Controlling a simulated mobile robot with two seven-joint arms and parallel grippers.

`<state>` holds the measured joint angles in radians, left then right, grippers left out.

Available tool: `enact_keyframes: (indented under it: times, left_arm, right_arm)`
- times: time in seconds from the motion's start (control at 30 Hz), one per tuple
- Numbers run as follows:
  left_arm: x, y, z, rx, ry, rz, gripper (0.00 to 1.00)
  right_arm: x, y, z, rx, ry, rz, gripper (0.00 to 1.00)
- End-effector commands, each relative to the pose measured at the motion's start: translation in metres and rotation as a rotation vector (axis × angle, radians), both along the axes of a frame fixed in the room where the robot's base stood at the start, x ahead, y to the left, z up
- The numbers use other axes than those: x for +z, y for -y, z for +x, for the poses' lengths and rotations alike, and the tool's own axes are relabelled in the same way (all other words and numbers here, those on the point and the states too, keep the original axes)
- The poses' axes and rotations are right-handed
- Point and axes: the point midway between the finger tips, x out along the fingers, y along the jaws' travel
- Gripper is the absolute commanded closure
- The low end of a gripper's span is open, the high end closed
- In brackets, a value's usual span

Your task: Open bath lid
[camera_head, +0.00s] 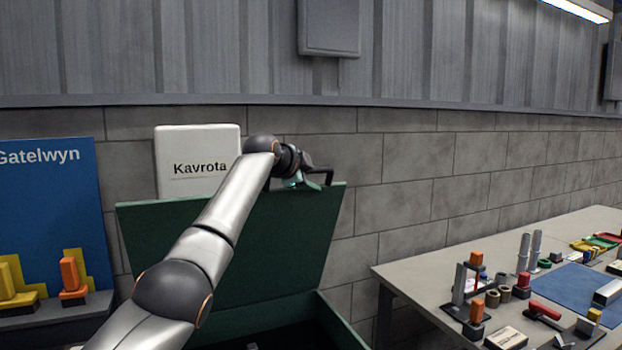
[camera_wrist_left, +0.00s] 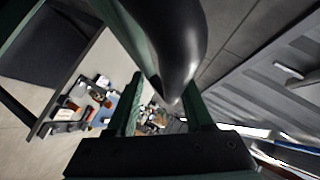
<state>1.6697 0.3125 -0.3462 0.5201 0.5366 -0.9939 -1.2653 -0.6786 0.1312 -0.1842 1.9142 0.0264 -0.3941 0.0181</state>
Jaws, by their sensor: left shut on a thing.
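The green bath lid (camera_head: 290,250) stands raised and leans back toward the wall in the head view. Below it, the green rim of the bath (camera_head: 340,335) and part of its dark inside show at the bottom edge. My left gripper (camera_head: 303,182) is at the lid's top edge, shut on the black handle (camera_head: 324,172). In the left wrist view, the handle (camera_wrist_left: 178,45) is a large dark curved shape between the two fingers (camera_wrist_left: 163,108). My left arm hides part of the lid. My right gripper is in neither view.
A grey workbench (camera_head: 420,272) with tools, blocks and a blue mat (camera_head: 572,292) stands on the right. A white Kavrota box (camera_head: 192,150) is behind the lid, before the block wall. A blue Gatelwyn panel (camera_head: 45,200) with orange and yellow parts is on the left.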

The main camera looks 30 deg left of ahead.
Motion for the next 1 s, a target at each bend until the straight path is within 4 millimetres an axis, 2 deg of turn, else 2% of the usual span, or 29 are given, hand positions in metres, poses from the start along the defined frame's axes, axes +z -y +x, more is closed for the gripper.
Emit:
enact_keyframes:
  times: [0.03,0.17,0.2,0.67,0.87,1.0]
  left_arm:
    - [-0.008,-0.006,0.000,0.011,-0.013,0.006,1.00]
    - [-0.008,-0.006,0.000,0.012,-0.014,0.006,1.00]
    - [-0.009,-0.006,0.000,0.012,-0.014,0.006,0.48]
    - [-0.006,-0.003,-0.004,0.004,-0.011,0.003,0.48]
    - [0.001,-0.003,-0.022,0.005,-0.004,0.004,0.48]
    - [0.011,-0.003,-0.042,0.005,-0.003,0.004,0.48]
  right_arm:
    - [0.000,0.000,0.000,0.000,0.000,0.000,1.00]
    - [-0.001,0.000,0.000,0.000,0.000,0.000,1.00]
    - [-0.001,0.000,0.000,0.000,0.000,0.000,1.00]
    - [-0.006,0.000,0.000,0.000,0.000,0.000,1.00]
    - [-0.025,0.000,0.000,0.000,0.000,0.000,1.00]
    - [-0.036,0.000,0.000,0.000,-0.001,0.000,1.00]
